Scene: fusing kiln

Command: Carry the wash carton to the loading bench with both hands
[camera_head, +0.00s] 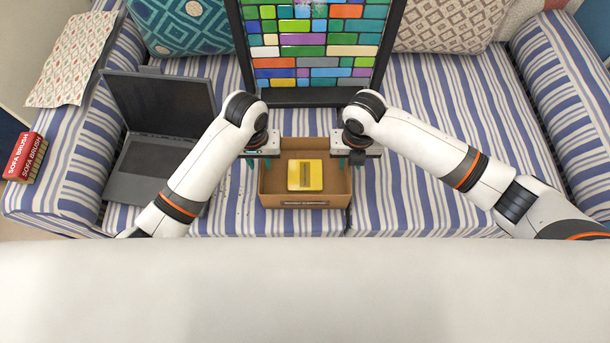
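The wash carton (305,202) is a brown open-topped box with a dark label on its near wall. It sits level on the striped sofa seat, and a yellow block (305,175) lies inside it. My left gripper (260,162) points down at the carton's left wall, with teal fingertips apart on either side of the rim. My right gripper (348,160) is placed the same way at the right wall, fingers apart. Contact with the walls is too small to tell. I cannot pick out a loading bench in this view.
An open dark laptop (150,150) stands left of the carton. A framed colourful glass panel (312,96) stands behind it. Patterned cushions (185,25) line the back. A red sofa brush box (25,157) and patterned cloth (72,58) lie on the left arm. Seat right of the carton is clear.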

